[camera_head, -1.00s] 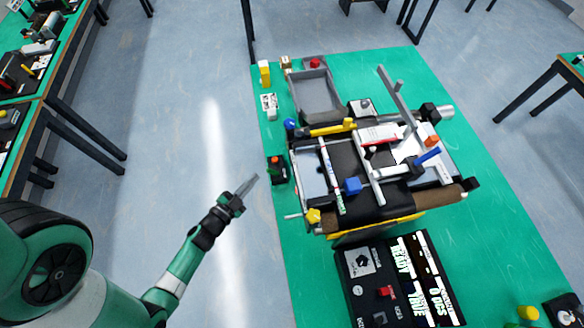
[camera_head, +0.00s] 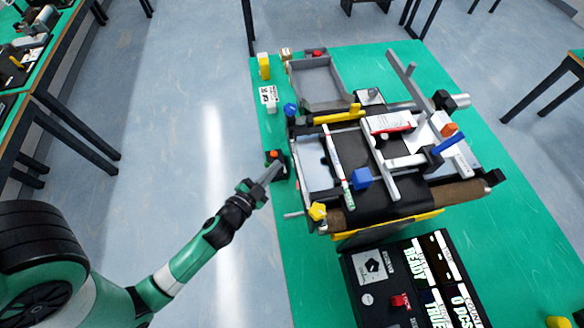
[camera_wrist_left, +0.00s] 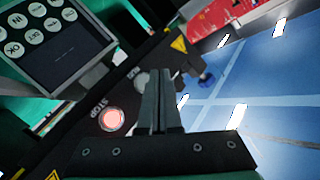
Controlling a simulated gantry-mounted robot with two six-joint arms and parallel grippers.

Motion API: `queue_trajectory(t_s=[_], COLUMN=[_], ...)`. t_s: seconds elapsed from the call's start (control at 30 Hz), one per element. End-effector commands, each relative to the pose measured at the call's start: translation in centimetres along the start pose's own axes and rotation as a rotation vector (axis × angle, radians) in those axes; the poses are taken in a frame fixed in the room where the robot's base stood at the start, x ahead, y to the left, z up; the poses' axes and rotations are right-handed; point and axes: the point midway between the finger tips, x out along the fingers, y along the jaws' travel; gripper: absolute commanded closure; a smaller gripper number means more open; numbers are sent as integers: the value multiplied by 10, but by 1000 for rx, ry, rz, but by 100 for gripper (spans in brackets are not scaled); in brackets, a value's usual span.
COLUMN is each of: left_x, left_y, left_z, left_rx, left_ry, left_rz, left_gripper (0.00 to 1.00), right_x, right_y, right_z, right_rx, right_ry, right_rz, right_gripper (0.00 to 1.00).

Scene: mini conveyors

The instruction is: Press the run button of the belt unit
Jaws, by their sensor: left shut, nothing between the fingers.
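The belt unit (camera_head: 400,205) stands on the green table. A small black button box (camera_head: 277,176) with a red-orange button sits at its left edge. In the left wrist view, the black panel shows a lit red button (camera_wrist_left: 112,119) marked STOP. A pale grey button (camera_wrist_left: 141,80), beside lettering that looks like RUN, is partly hidden behind my fingers. My left gripper (camera_head: 273,168) is shut and empty, with its tips at the button box. In the left wrist view, the fingertips (camera_wrist_left: 160,74) overlap the pale button's right side; I cannot tell whether they touch it. My right gripper is not in view.
A black display panel (camera_head: 368,300) stands at the front of the belt unit. A grey tray (camera_head: 318,86) and a yellow block (camera_head: 264,66) are at the back left. Open floor lies left of the table.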

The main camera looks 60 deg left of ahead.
Motion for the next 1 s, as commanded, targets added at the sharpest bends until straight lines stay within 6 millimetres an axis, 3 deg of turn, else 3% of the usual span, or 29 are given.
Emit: queue_trajectory(t_s=[0.2, 1.0], left_x=[8, 8], left_y=[7, 7], left_z=[-7, -7], left_rx=[-2, -1], left_ry=[1, -1], left_rz=[1, 1], left_gripper=[100, 100], right_x=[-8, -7], right_y=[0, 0], right_z=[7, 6], right_rx=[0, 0], right_ry=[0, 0], right_rz=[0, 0], right_gripper=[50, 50])
